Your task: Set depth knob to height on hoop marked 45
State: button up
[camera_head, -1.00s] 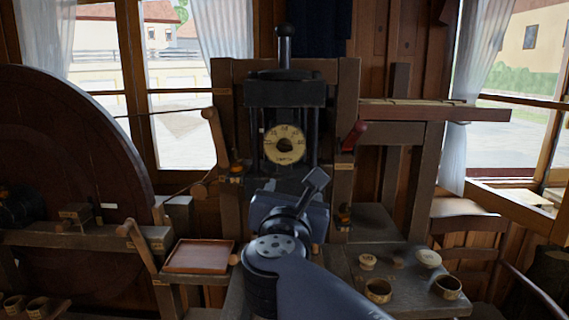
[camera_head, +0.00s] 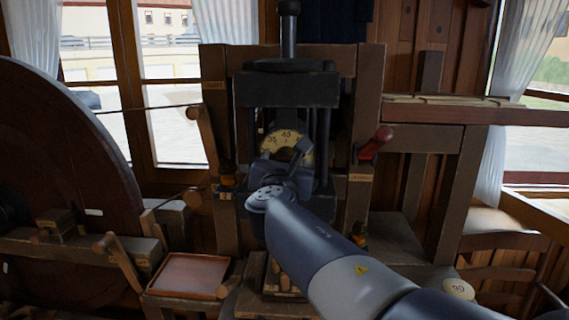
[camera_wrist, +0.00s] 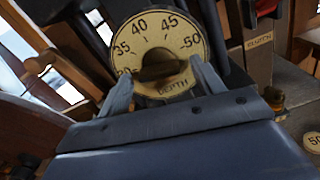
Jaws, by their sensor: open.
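The depth knob (camera_wrist: 158,68) is a dark bar on a round cream dial (camera_wrist: 148,28) labelled DEPTH. In the wrist view the dial reads 35, 40, 45 and 50, with another number partly hidden at lower left. I cannot tell which number the knob points to. My gripper (camera_wrist: 162,72) is open, one finger on each side of the knob; contact is unclear. In the head view my gripper (camera_head: 288,156) covers the lower part of the dial (camera_head: 287,138). I see no hoop marked 45.
The dial sits in a dark press between wooden posts (camera_head: 367,130). A red-handled lever (camera_head: 378,140) is at right. A shallow tray (camera_head: 190,272) is at lower left, beside a large wheel (camera_head: 60,180). A pale numbered disc (camera_head: 459,288) lies at lower right.

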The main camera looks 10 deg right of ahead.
jog(key=shift+c, duration=0.3)
jog(key=c, duration=0.9)
jog(key=shift+f+m+b, duration=0.1)
jog(key=shift+m+b, duration=0.2)
jog(key=shift+b, duration=0.05)
jog(key=m+b, duration=0.6)
jog(key=m, duration=0.1)
jog(key=m+b, duration=0.6)
jog(key=m, duration=0.2)
jog(key=m+b, duration=0.6)
jog(key=m, duration=0.2)
jog(key=shift+a+r, duration=0.1)
jog(key=shift+r, duration=0.2)
